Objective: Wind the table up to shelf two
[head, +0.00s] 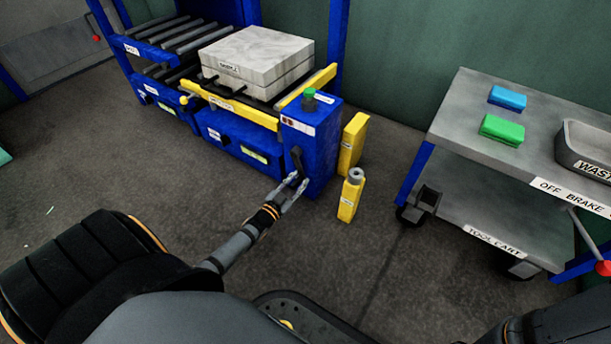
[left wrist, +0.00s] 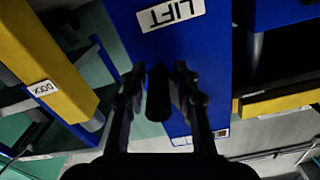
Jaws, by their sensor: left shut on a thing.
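The lift table, with yellow edge rails (head: 230,105), stands in front of a blue rack and bears a pale grey block (head: 258,55) with a label. A blue post (head: 318,150) with a green button (head: 309,93) stands at its right corner. The post also shows close in the left wrist view, with a LIFT label (left wrist: 171,14). A dark crank handle (head: 297,158) sits on the post's near face. My left gripper (head: 296,186) is shut on this handle, which shows between the fingers in the left wrist view (left wrist: 158,95). My right gripper is out of view.
Roller shelves (head: 190,37) lie at two heights left of the block. A yellow bottle-like object (head: 351,196) and a yellow post (head: 353,145) stand right of the blue post. A tool cart (head: 460,115) stands at right.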

